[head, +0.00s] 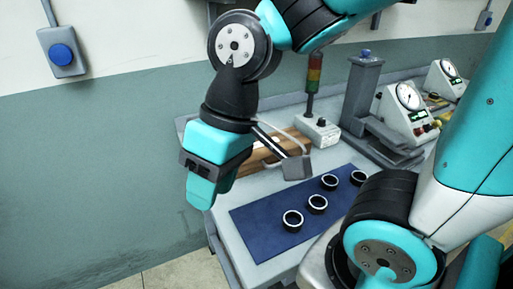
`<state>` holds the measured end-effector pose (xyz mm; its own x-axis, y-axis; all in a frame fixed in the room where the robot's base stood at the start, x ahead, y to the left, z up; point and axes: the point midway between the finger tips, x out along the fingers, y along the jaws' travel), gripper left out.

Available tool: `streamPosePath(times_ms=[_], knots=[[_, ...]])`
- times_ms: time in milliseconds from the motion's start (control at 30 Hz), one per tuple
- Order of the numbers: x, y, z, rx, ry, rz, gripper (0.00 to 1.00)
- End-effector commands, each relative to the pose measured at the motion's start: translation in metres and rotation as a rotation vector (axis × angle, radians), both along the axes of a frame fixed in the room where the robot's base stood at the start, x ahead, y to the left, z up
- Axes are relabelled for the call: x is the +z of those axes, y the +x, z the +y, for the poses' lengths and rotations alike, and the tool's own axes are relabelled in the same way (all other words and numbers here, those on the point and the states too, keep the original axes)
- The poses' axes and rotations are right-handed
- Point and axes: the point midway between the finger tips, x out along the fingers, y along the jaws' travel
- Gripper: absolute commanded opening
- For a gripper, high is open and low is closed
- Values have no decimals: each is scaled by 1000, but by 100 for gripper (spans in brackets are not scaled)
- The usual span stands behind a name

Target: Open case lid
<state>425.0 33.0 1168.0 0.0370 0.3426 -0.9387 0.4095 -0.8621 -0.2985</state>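A brown wooden case (262,156) lies on the grey bench, behind the blue mat, near the bench's left end. My wrist covers much of it, and I cannot tell from what shows whether its lid is open or shut. My gripper (203,190), teal with a dark band, points down at the left, in front of the case in the picture. Whether it touches the case is not clear. Its fingertips are seen edge-on, so their opening does not show. A grey flat piece (298,168) on thin rods shows just right of the case.
A blue mat (262,236) holds several dark rings with light rims. A signal lamp (314,75) on a white box, a grey press stand (361,95) and gauge boxes (403,112) stand behind. A blue button box (62,52) is on the wall.

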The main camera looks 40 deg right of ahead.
Motion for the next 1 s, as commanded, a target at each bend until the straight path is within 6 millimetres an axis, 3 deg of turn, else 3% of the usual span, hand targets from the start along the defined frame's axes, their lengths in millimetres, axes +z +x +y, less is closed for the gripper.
streamPosePath(times_ms=[133, 233, 300, 400, 500, 600, 767, 1000], knots=[[-2, 76, -67, -637, -24, 112, 38], [-14, 118, -138, -1148, -27, 183, 38], [-25, 134, -190, -1472, -21, 218, 38], [-39, 141, -253, -1842, -7, 251, 38], [-50, 139, -294, -2079, 7, 264, 38], [-57, 137, -312, -2185, 16, 268, 38], [-74, 140, -314, -2202, 16, 269, 38], [-125, 148, -315, -2198, 13, 273, 38]])
